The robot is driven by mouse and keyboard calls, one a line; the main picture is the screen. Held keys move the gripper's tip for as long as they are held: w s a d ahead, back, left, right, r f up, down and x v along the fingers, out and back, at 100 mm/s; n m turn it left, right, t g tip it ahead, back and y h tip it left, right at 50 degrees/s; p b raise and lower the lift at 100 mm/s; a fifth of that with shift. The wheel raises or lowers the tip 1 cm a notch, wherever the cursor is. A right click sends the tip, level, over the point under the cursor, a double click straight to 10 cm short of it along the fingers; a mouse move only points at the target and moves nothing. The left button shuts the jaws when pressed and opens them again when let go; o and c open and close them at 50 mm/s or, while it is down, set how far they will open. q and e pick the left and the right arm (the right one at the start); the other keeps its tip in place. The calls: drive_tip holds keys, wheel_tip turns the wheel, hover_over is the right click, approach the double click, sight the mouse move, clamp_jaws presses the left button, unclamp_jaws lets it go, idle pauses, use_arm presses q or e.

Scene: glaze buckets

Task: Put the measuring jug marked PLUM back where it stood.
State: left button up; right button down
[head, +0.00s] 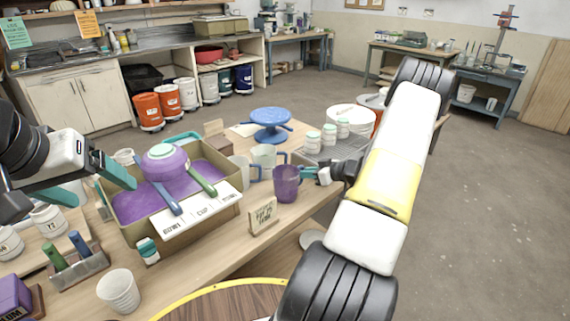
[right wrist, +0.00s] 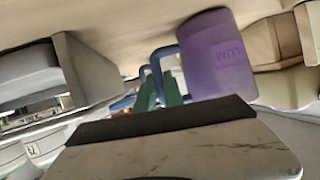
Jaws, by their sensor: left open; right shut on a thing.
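The purple measuring jug (head: 286,183) stands upright, on or just above the wooden table right of the glaze box; I cannot tell if its base touches. My left gripper (head: 115,172) is open and empty at the left side of the glaze box.
A box of purple glaze (head: 205,222) holds a purple bowl (head: 166,160) and tongs-like handles. Two pale jugs (head: 265,156) stand just behind the purple jug. A small sign (head: 264,215) stands in front. A blue turntable (head: 271,122) and small white jars (head: 312,143) are behind. A white cup (head: 119,290) is front left.

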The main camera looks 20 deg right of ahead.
drive_tip(key=shift+f, duration=0.1)
drive_tip(key=c, duration=1.5)
unclamp_jaws()
drive_tip(key=shift+o, duration=0.2)
